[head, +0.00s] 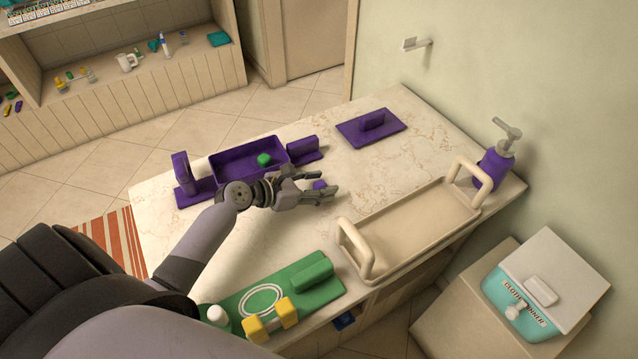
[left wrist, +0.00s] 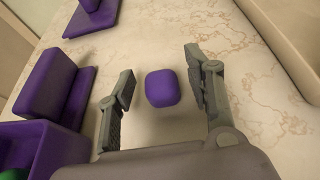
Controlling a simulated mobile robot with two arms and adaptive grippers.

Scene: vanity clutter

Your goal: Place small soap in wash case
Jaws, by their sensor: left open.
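The small soap, a purple rounded block (head: 320,184), lies on the marble counter. In the left wrist view the soap (left wrist: 161,88) is between my two fingers, with a gap on each side. My left gripper (head: 328,183) is open around the soap, and its fingers (left wrist: 160,72) do not touch it. The wash case, an open purple box (head: 231,164), stands behind and left of my gripper with a green piece (head: 264,159) inside. Its edge (left wrist: 22,129) shows at the left of the wrist view. My right gripper is out of view.
A flat purple lid with a handle (head: 358,132) lies at the back. A beige tray with two handles (head: 410,228) is at the right, near a purple soap dispenser (head: 494,166). A green board (head: 243,300) lies in front. Bare counter surrounds the soap.

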